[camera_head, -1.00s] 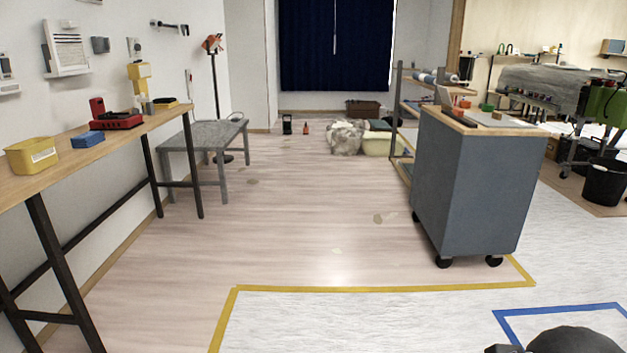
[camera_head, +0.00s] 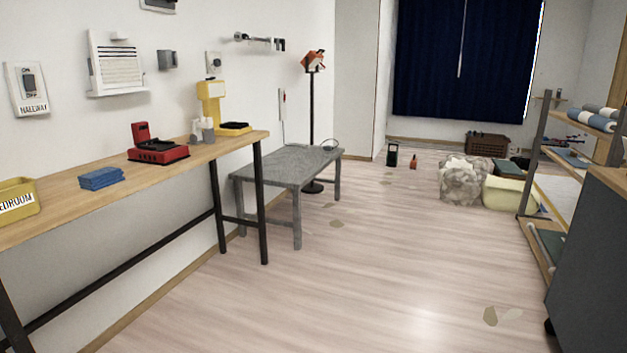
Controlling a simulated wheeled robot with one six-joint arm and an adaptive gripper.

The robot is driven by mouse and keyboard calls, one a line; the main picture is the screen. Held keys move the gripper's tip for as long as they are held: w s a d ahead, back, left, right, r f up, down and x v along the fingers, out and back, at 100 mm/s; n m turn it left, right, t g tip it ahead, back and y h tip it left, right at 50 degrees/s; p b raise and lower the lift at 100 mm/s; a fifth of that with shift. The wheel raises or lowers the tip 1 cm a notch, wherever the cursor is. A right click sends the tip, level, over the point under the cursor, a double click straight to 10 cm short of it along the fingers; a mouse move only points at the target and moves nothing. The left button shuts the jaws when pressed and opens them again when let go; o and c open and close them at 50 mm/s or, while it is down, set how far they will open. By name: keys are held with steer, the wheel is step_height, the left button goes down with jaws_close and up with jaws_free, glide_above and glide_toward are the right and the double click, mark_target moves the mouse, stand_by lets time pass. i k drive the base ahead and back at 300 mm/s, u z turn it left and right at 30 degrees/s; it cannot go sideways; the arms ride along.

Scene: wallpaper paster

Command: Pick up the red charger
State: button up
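A red charger (camera_head: 158,151) with a dark top and a raised red back part stands on the long wooden bench (camera_head: 120,183) along the left wall. It sits between a blue block and some small grey-white bottles, touching nothing that I can see. My gripper is not in view, so I cannot see how it stands to the charger.
The blue block (camera_head: 101,178), a yellow labelled bin (camera_head: 17,203) and a yellow-black device (camera_head: 214,104) share the bench. A low grey table (camera_head: 290,165) stands beyond it. A grey cabinet (camera_head: 597,270) is at the right edge. The floor (camera_head: 370,270) between is mostly clear.

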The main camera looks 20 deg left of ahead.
mark_target(155, 152)
steer(key=u, duration=0.35)
steer(key=i, duration=1.7)
steer(key=u, duration=1.5)
steer(key=i, duration=1.05)
steer(key=u, duration=1.1)
